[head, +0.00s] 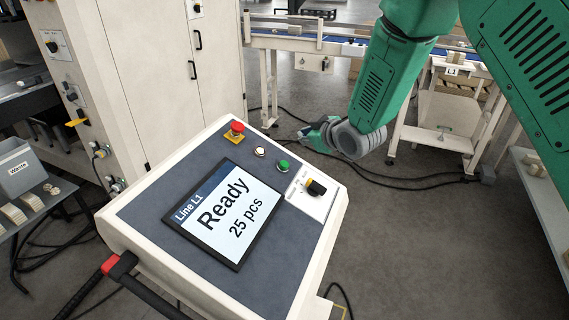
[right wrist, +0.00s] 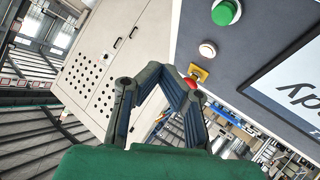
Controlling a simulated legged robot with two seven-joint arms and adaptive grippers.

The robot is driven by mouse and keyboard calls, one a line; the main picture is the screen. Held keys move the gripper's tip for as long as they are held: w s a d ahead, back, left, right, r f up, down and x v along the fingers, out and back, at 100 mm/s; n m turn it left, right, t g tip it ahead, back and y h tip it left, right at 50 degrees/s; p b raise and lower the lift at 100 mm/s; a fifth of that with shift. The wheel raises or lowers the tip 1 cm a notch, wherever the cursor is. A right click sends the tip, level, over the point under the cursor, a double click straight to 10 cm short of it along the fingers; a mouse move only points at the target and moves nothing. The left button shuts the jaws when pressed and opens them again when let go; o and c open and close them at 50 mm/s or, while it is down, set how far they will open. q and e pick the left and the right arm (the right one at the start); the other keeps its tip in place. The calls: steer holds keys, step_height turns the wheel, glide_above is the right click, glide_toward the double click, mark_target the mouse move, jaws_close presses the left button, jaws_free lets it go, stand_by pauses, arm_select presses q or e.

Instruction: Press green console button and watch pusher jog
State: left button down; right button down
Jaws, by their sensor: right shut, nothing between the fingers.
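The tilted console (head: 150,211) has a green button (head: 282,165) near its far right edge. The green button also shows at the top of the right wrist view (right wrist: 226,12). The screen (head: 218,213) reads "Line L1, Ready, 25 pcs". My right gripper (head: 312,134) is just beyond and to the right of the green button in the head view, visibly apart from it. In the right wrist view its fingers (right wrist: 160,72) are shut and empty, with the console face to their right. My left gripper is not in view. I cannot make out the pusher.
Beside the green button are a white button (head: 260,152), a red mushroom button (head: 236,131) and a black selector knob (head: 315,187). A tall cabinet (head: 175,75) stands behind at left. A conveyor (head: 285,40) runs along the back. Cables (head: 400,181) lie on the floor.

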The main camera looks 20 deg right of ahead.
mark_target(287, 166)
steer(key=a+f+b, duration=0.1)
steer(key=f, duration=0.1)
steer(key=w+a+f+b, duration=0.1)
steer(key=f+b, duration=0.1)
steer(key=w+a+f+b, duration=0.1)
steer(key=f+b, duration=0.1)
steer(key=shift+w+a+f, duration=0.1)
steer(key=shift+a+f, duration=0.25)
steer(key=shift+w+a+f+b, duration=0.1)
steer(key=shift+w+f+b, duration=0.05)
steer(key=shift+f+b, duration=0.15)
steer(key=shift+d+f, duration=0.15)
steer(key=shift+d, duration=0.05)
steer(key=shift+w+d+f, duration=0.1)
steer(key=shift+d+f, duration=0.05)
steer(key=shift+d, duration=0.5)
steer(key=shift+a, duration=0.8)
steer(key=shift+d, duration=0.7)
steer(key=shift+a, duration=0.5)
steer(key=shift+a+f+b, duration=0.15)
steer(key=shift+a+b, duration=0.1)
steer(key=shift+b, duration=0.15)
steer(key=shift+d+f, duration=0.15)
steer(key=shift+d, duration=0.25)
